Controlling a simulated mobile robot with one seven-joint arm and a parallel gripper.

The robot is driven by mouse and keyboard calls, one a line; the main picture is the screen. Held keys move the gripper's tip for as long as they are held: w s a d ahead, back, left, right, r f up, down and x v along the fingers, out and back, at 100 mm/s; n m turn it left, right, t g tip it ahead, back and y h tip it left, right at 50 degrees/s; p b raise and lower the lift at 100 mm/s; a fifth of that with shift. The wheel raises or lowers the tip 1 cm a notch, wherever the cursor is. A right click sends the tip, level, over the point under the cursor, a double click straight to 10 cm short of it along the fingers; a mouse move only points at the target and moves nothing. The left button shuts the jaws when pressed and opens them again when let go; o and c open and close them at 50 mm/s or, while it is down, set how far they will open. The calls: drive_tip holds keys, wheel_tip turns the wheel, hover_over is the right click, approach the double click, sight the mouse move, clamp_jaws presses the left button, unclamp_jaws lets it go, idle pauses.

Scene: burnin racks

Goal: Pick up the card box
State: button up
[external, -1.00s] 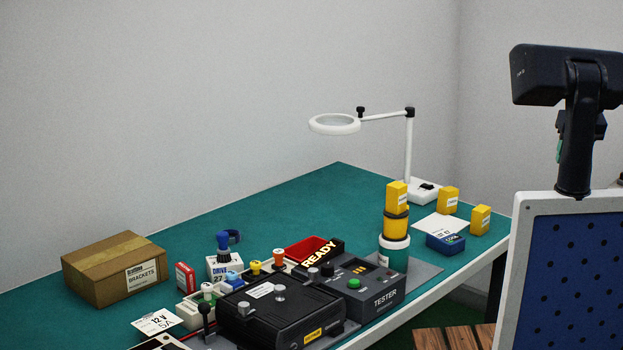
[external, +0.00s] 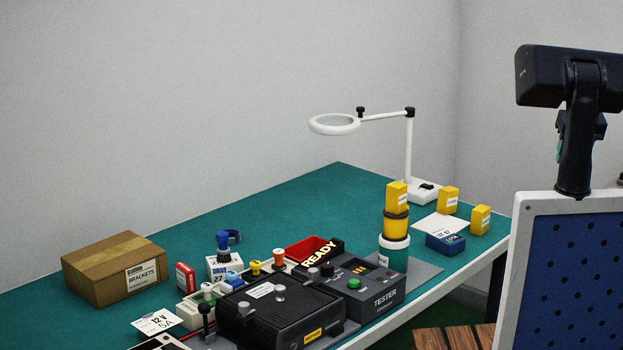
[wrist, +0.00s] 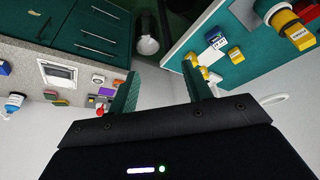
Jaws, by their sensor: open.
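A brown cardboard box (external: 115,269) with tape and a white BRACKETS label sits at the left of the green bench, closed and upright. It is the only brown carton I see, and I cannot make it out in the wrist view. My gripper (wrist: 160,72) shows in the wrist view with its two green fingers apart and nothing between them. It is not visible in the external view. The gap between the fingers faces the space between a cabinet and the bench, well off the bench top.
Beside the carton stand a small red box (external: 185,277) and a white DRIVE box (external: 222,267). A black device (external: 275,310) and a TESTER (external: 377,295) fill the bench front. A ring lamp (external: 334,124) overhangs the back. Dark green drawers (wrist: 95,40) show in the wrist view.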

idle(0.4)
drive_tip(key=o, duration=0.5)
drive_tip(key=w+a+f+m+g+y, duration=0.4)
drive_tip(key=w+a+f+g+y, duration=0.2)
drive_tip(key=a+f, duration=0.25)
drive_tip(key=m+t+y, duration=0.7)
drive_tip(key=m+t, duration=0.7)
drive_tip(key=m, duration=0.9)
approach(487, 216)
drive_tip(key=a, duration=0.1)
drive_tip(key=shift+n+g, duration=0.3)
drive_tip(key=shift+w+d+x, duration=0.1)
drive_tip(key=shift+w+x, duration=0.05)
drive_tip(key=shift+x, duration=2.65)
drive_tip(key=shift+w+d+x, duration=0.1)
drive_tip(key=shift+d+x, duration=0.05)
drive_tip(key=shift+x, duration=2.6)
